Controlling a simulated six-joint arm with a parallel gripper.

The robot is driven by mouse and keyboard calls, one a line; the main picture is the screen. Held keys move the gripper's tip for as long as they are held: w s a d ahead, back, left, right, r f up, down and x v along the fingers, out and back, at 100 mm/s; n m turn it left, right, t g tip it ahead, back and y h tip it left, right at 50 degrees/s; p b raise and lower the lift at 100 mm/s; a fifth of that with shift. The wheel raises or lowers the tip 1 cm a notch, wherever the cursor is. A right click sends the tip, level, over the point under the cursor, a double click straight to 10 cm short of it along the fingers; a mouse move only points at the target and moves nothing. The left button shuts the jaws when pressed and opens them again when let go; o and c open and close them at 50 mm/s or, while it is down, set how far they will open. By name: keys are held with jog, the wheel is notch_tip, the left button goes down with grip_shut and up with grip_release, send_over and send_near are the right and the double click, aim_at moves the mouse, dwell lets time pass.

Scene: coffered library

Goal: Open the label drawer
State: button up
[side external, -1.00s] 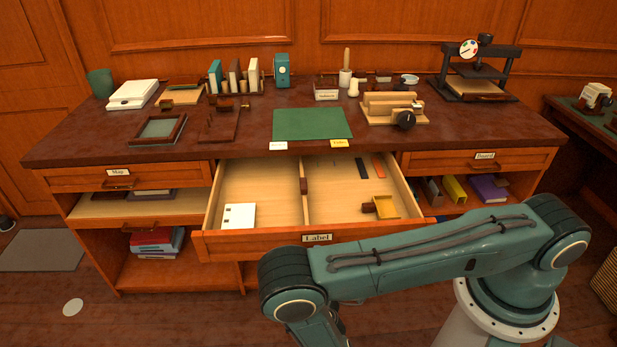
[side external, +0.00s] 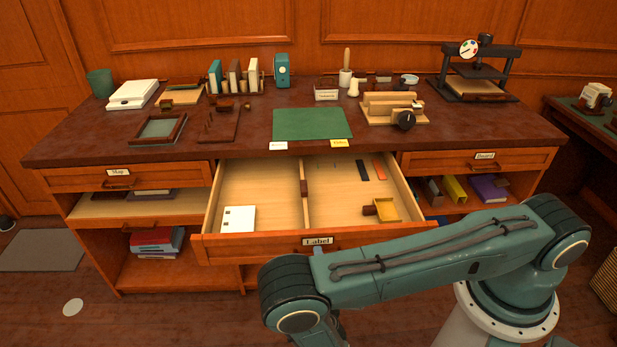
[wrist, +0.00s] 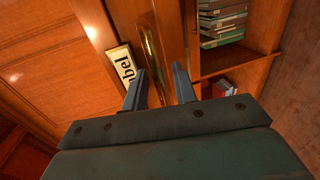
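The label drawer (side external: 270,243) is pulled well out of the desk, with its "Label" plate (side external: 317,241) on the front. Its tray holds a white card block (side external: 239,219), a wooden divider (side external: 304,190), a small yellow tray (side external: 387,208) and thin dark and orange strips. In the wrist view, my gripper (wrist: 158,68) has its two fingers apart. The brass handle (wrist: 151,52) shows between and ahead of them, and the plate (wrist: 124,64) is left of them. In the side view, my arm hides most of the gripper; a bluish fingertip shows just below the plate.
The desktop holds a green mat (side external: 312,124), a wooden roller device (side external: 394,109) and a dark press (side external: 475,75). The map drawer (side external: 125,178) is at left and the board drawer (side external: 480,162) at right.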

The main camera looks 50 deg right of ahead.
jog(key=s+a+r, duration=0.3)
jog(key=r, duration=0.5)
jog(key=shift+s+a, duration=0.2)
dwell(0.4)
jog(key=shift+r, duration=0.15)
